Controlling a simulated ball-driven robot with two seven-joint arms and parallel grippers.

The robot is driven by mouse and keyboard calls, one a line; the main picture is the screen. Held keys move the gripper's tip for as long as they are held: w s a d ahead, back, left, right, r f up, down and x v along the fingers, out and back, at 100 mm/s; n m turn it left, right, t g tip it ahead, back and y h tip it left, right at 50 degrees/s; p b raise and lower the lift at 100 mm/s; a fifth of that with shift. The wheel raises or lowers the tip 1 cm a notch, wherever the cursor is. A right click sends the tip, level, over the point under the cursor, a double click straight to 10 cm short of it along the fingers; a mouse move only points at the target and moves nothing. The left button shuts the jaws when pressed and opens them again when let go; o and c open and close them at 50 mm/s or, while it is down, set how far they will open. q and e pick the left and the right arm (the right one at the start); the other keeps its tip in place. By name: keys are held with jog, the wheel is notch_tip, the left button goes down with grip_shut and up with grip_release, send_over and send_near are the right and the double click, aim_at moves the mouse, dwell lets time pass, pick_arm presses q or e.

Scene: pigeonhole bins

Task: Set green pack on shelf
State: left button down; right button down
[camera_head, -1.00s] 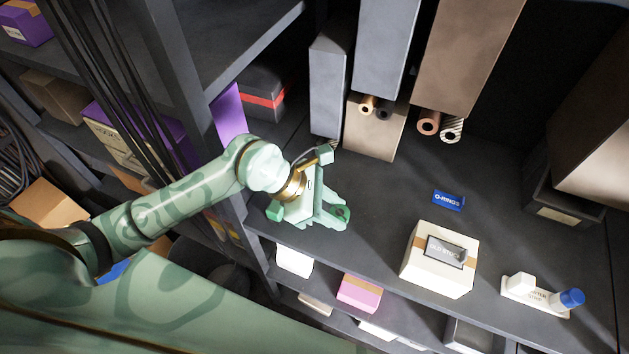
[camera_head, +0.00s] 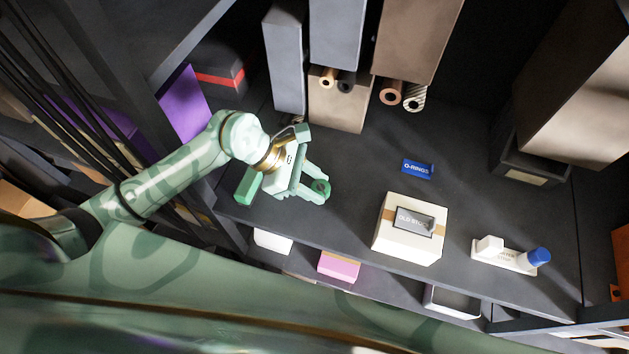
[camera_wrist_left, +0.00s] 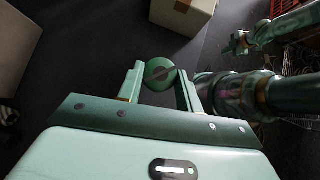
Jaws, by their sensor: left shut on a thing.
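My left gripper (camera_head: 312,190) reaches in from the left over the dark shelf (camera_head: 350,205), near its front left part. It is shut on the green pack (camera_head: 322,188), a small round green piece with a dark centre. The pack also shows between the fingertips in the left wrist view (camera_wrist_left: 159,73). I cannot tell whether the pack touches the shelf. My right gripper (camera_wrist_left: 238,43) shows small at the upper right of the left wrist view; its jaws are too small to judge.
A white box (camera_head: 386,244) marked OLD STOCK stands right of the gripper. A blue O-RINGS label (camera_head: 417,167) lies behind it. A white holder with a blue cap (camera_head: 538,256) is further right. Tall boxes (camera_head: 336,105) and tubes stand behind. Bare shelf lies between.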

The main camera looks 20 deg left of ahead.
pick_arm(q)
jog(key=shift+f+b, duration=3)
jog(key=shift+f, duration=1)
jog(key=shift+f, duration=0.4)
jog(key=c, duration=1.3)
grip_release()
jog(key=shift+o, duration=0.2)
jog(key=o, duration=0.6)
jog(key=shift+c, duration=0.2)
